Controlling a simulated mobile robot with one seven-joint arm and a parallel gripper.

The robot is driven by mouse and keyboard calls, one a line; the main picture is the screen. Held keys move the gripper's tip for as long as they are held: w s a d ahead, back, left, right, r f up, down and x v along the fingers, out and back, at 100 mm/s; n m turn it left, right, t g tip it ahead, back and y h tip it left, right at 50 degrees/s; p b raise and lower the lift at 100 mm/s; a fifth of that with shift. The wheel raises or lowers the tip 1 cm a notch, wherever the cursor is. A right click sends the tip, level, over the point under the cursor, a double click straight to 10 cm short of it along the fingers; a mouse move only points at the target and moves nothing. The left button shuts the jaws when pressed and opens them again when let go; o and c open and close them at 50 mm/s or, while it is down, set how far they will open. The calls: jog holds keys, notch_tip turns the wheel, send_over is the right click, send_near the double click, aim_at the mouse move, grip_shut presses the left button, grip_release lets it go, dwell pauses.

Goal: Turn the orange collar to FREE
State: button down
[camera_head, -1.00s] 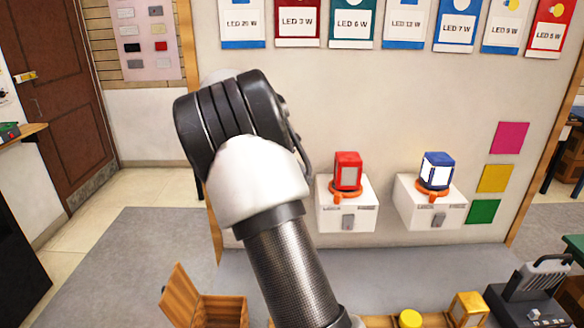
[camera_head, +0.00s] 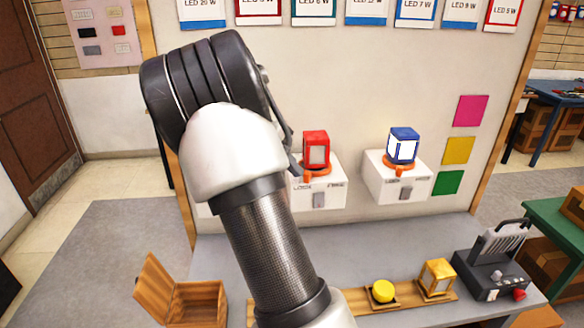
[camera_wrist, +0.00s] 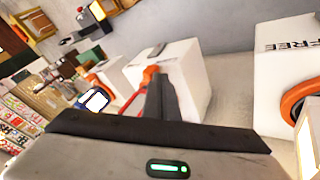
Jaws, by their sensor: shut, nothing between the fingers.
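In the wrist view, my gripper (camera_wrist: 160,88) is shut and empty, its dark fingers in front of a white box (camera_wrist: 190,65). An orange collar (camera_wrist: 149,75) on that box shows just behind the fingertips; I cannot tell whether they touch. A nearer white box (camera_wrist: 285,50) marked FREE stands at the right, with another orange collar (camera_wrist: 298,98) cut by the frame edge. In the head view, orange collars sit under a red lantern (camera_head: 316,149) and under a blue lantern (camera_head: 403,145).
A grey bench (camera_head: 350,255) runs below the boxes. A yellow button (camera_head: 383,291), a yellow lantern (camera_head: 437,278) and a dark control device (camera_head: 492,268) stand along its front. An open wooden box (camera_head: 185,300) is at the lower left.

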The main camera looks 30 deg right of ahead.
aim_at(308, 176)
jog(key=n+b, duration=0.1)
jog(key=s+n+t+b, duration=0.1)
jog(key=b, duration=0.1)
jog(key=shift+s+d+f+n+t, duration=0.25)
jog(key=shift+f+n+t, duration=0.05)
jog(key=shift+n+t, duration=0.1)
jog(key=shift+s+d+b, duration=0.4)
jog(key=shift+s+b, duration=0.2)
jog(key=shift+b, duration=0.25)
jog(key=shift+s+d+n+t+b, duration=0.3)
jog(key=shift+n+t+b, duration=0.1)
jog(key=shift+n, duration=0.2)
jog(key=shift+s+d+r+n+t+y+b, duration=0.1)
jog(key=shift+s+d+n+t+y+b, duration=0.1)
jog(key=shift+s+d+n+t, duration=0.4)
jog(key=shift+s+d+r+n+t+y+b, duration=0.15)
jog(key=shift+s+d+n+t+b, duration=0.15)
jog(key=shift+d+n, duration=0.55)
jog(key=shift+s+d+r+n+t+y+b, duration=0.15)
jog(key=shift+s+d+n+t, duration=0.4)
jog(key=shift+n, duration=0.3)
jog(key=shift+s+d+f, duration=0.1)
